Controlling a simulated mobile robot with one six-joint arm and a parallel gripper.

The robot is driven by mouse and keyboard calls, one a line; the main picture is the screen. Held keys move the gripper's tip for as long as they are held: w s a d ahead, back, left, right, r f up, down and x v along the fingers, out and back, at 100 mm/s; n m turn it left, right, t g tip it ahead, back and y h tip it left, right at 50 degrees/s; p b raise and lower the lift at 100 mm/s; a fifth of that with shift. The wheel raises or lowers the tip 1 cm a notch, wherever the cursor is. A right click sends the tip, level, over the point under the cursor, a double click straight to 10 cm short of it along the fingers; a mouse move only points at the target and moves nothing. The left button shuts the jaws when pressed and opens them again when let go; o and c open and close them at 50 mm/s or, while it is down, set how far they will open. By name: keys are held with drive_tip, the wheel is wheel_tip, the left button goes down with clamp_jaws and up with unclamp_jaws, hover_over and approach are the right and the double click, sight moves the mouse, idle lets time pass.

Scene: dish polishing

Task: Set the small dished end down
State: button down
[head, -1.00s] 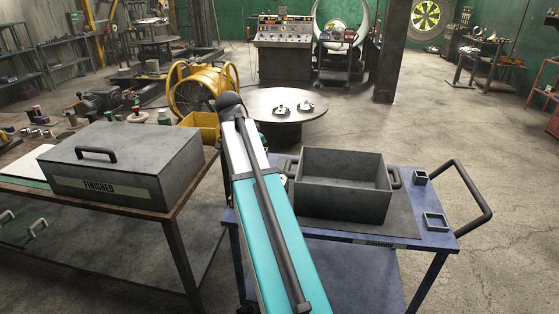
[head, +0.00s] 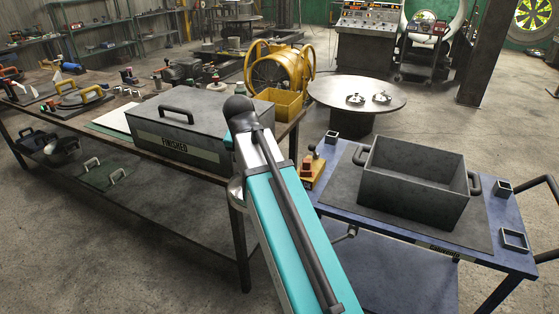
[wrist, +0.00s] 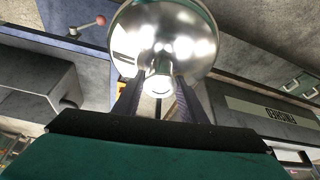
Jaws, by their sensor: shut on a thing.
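The small dished end (wrist: 165,35) is a shiny, mirror-like metal bowl shape at the top of the wrist view. My gripper (wrist: 158,92) is shut on its narrow, bright stub and holds it clear of the surfaces below. In the head view my arm hides most of the gripper; only a sliver of shiny metal shows at the arm's left edge, and I cannot tell whether it is the dished end.
A lidded grey box marked FINISHED (head: 200,128) stands on the workbench (head: 115,165). An open grey bin (head: 415,190) stands on the blue cart (head: 335,190) at right. A gap of floor separates bench and cart. A round table (head: 335,92) stands behind.

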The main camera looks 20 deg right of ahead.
sight(232, 188)
drive_tip(key=a+n, duration=0.1)
drive_tip(key=a, duration=0.1)
drive_tip(key=a+f+n+y, duration=0.1)
drive_tip(key=a+n, duration=0.1)
drive_tip(key=a, duration=0.1)
drive_tip(key=s+a+n, duration=0.1)
drive_tip(key=a+n, duration=0.1)
drive_tip(key=shift+a+f+t+y+b, duration=0.15)
drive_tip(key=shift+a+t+y+b, duration=0.15)
drive_tip(key=shift+t+b, duration=0.1)
drive_tip(key=shift+a+n+y, duration=0.3)
drive_tip(key=shift+a+n, duration=0.2)
drive_tip(key=shift+n, duration=0.2)
drive_tip(key=shift+a+n+y, duration=0.3)
drive_tip(key=shift+n, duration=0.5)
drive_tip(key=shift+s, duration=0.15)
